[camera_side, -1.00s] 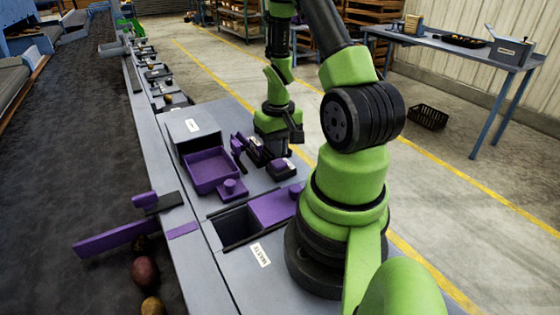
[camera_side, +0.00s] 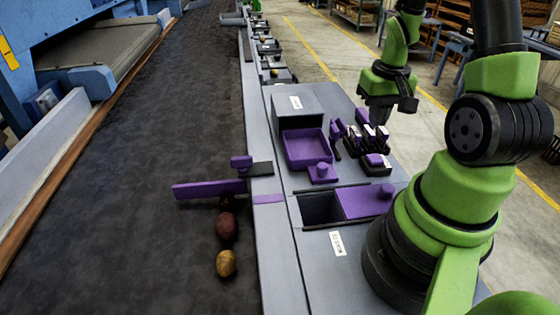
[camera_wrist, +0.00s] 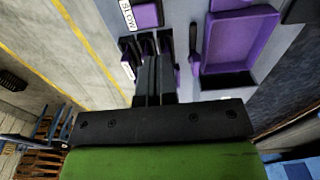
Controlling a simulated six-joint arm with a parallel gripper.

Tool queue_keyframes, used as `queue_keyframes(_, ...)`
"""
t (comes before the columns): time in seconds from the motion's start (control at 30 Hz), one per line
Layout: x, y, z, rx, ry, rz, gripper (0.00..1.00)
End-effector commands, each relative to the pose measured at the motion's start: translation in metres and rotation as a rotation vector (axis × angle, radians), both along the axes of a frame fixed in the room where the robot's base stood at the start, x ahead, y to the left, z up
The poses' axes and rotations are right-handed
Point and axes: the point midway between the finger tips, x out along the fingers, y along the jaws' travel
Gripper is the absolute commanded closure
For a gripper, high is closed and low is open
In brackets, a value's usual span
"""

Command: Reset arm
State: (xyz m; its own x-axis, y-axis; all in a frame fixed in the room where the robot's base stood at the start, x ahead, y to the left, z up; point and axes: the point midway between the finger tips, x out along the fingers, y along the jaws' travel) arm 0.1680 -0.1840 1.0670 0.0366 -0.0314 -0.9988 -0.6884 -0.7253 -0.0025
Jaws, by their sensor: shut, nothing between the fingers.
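My gripper (camera_side: 380,112) is above the grey bench, behind and to the right of a row of tool holders with purple parts (camera_side: 362,138). It points downward in the side view and holds nothing. In the wrist view its dark fingers (camera_wrist: 154,72) are together, in front of the tool holders (camera_wrist: 135,48). I cannot tell how far the fingertips are above the holders.
A purple tray (camera_side: 307,147) and a bin with a purple sliding lid (camera_side: 363,202) are on the bench. A purple gate (camera_side: 208,189) reaches over the dark belt (camera_side: 120,240).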

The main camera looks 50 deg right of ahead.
Motion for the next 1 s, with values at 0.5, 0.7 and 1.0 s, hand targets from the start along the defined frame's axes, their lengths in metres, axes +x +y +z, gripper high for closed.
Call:
queue_keyframes(0.5, 0.017, 0.162, 0.163, -0.037, -0.451, 0.286, 1.00)
queue_keyframes(0.7, -0.014, 0.201, 0.185, 0.038, -0.576, 0.374, 1.00)
queue_keyframes(1.0, -0.025, 0.211, 0.190, 0.071, -0.612, 0.401, 1.00)
